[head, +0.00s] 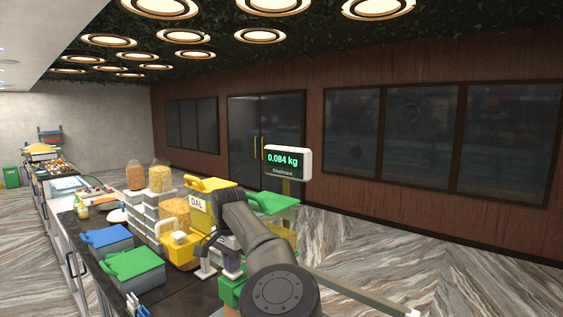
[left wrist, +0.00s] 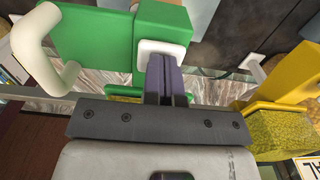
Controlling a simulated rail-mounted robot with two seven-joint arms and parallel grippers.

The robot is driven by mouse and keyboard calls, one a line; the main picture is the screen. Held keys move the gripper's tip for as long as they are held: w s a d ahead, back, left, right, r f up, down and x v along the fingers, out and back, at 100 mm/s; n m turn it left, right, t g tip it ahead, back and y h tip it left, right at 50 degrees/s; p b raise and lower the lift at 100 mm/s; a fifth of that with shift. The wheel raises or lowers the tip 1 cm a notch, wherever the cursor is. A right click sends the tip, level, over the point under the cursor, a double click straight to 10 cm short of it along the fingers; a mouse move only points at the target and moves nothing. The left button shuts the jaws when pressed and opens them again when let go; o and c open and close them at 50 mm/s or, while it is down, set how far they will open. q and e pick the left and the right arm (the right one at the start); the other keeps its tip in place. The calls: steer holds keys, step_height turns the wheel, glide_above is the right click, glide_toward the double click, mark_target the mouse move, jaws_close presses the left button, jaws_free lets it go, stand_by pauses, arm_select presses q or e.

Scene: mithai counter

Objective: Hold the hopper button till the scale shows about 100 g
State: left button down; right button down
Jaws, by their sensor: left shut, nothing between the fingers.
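The scale display (head: 283,162) reads 0.084 kg in green digits in the head view. My left gripper (head: 231,262) is shut and empty. In the left wrist view its purple fingertips (left wrist: 165,62) meet the white button plate (left wrist: 164,47) on the green hopper (left wrist: 92,37); I cannot tell how far it is pressed. A yellow hopper (left wrist: 289,76) with its own white button (left wrist: 256,69) stands to the right there, and in the head view it carries a DAL label (head: 197,204). My arm hides much of the green hopper in the head view. My right gripper is not in view.
Blue (head: 107,238) and green (head: 133,266) lidded boxes sit on the dark counter at left. Clear jars (head: 160,177) stand behind. A white curved handle (left wrist: 38,55) is close left of my fingers.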

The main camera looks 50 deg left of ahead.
arm_select(q)
steer(key=shift+r+p, duration=1.3)
steer(key=shift+r, duration=0.5)
stand_by(0.5)
stand_by(0.8)
stand_by(0.7)
steer(key=shift+f, duration=0.15)
steer(key=shift+f+b, duration=0.65)
steer(key=shift+f, duration=0.15)
